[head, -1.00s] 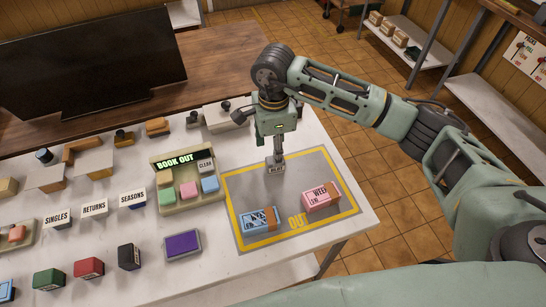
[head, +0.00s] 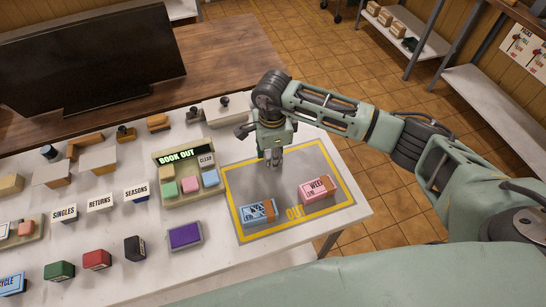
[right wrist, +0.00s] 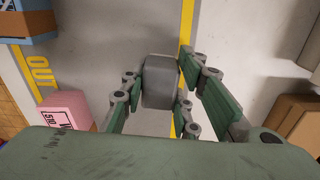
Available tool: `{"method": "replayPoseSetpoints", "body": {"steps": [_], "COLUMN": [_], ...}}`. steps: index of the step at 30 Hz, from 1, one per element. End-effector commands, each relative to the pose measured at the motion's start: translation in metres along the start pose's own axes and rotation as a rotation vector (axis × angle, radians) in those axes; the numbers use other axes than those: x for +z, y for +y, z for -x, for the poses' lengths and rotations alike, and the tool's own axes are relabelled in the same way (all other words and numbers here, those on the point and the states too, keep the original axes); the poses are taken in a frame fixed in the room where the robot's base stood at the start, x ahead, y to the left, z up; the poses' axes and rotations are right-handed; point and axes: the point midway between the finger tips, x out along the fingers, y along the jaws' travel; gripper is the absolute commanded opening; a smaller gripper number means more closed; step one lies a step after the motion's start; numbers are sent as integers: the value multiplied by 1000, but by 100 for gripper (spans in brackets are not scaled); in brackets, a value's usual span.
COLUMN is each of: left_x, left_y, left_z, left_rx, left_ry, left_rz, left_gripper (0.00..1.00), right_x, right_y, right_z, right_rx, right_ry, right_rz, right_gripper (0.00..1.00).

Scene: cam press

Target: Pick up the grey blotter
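My right gripper (head: 274,160) points down over the grey mat at the upper part of its yellow border. In the right wrist view its fingers (right wrist: 160,95) stand apart on either side of a grey block (right wrist: 160,82), which looks like the grey blotter. A small gap shows on the block's right side; contact on the left is unclear. In the head view the fingers hide most of the block. My left gripper is not in view.
A blue box (head: 258,213) and a pink box (head: 318,188) lie on the mat, left and right of the yellow OUT lettering. A BOOK OUT console (head: 186,181) stands left of the mat. A purple pad (head: 185,235) lies below it.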

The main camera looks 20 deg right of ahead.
Motion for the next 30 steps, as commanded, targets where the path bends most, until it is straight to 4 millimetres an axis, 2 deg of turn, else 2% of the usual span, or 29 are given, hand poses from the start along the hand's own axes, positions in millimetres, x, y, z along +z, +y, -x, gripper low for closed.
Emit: {"method": "replayPoseSetpoints", "body": {"steps": [1, 8, 20, 26, 30], "left_x": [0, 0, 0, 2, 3], "left_y": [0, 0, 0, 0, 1], "left_z": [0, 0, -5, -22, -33], "left_rx": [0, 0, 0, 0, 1], "left_ry": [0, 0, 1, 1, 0], "left_rz": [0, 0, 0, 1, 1], "left_gripper": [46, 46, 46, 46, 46], "right_x": [0, 0, 0, 0, -25], "right_y": [0, 0, -1, -2, 14], "right_z": [0, 0, 7, 34, 53], "right_rx": [0, -1, -4, -8, -5], "right_ry": [0, 0, -1, -1, 4], "right_rz": [0, 0, 0, 1, -2], "right_gripper": [21, 1, 0, 0, 0]}}
